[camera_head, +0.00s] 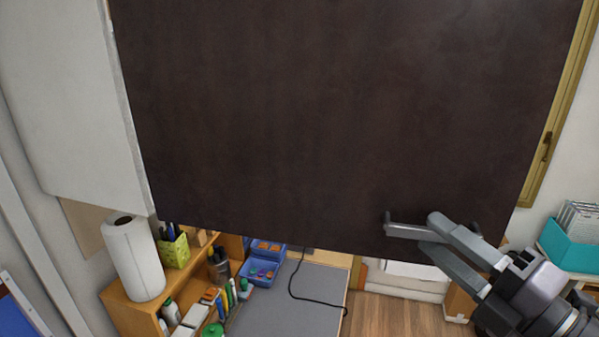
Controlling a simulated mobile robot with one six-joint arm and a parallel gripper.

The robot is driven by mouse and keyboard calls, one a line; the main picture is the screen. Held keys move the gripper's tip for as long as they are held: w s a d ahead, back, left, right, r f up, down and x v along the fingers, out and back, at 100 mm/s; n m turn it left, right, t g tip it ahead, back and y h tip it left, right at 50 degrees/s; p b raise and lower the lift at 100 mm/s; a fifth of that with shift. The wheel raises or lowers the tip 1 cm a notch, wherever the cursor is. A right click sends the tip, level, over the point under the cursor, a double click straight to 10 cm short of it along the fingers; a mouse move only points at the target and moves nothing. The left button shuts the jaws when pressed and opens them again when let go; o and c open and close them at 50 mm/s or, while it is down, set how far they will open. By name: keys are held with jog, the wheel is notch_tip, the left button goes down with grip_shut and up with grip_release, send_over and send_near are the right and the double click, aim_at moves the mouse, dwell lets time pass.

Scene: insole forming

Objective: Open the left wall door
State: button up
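A large dark brown door panel (340,110) fills the upper middle of the head view. A grey bar handle (402,231) is fixed near its lower right corner. My gripper (432,232) reaches in from the lower right, with one finger above the bar and one below it. The fingers are apart, with the bar between their tips. I cannot tell whether they press on it. The panel hides whatever is behind it, and I cannot tell whether it stands ajar.
A white panel (60,100) borders the door on the left. Below are a paper towel roll (133,258), a wooden shelf (128,312) with bottles, blue bins (262,271) and a grey surface (285,310) with a black cable. A teal bin (572,248) stands at right.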

jog(key=p+v, duration=0.3)
jog(key=v, duration=1.4)
jog(key=shift+s, duration=0.2)
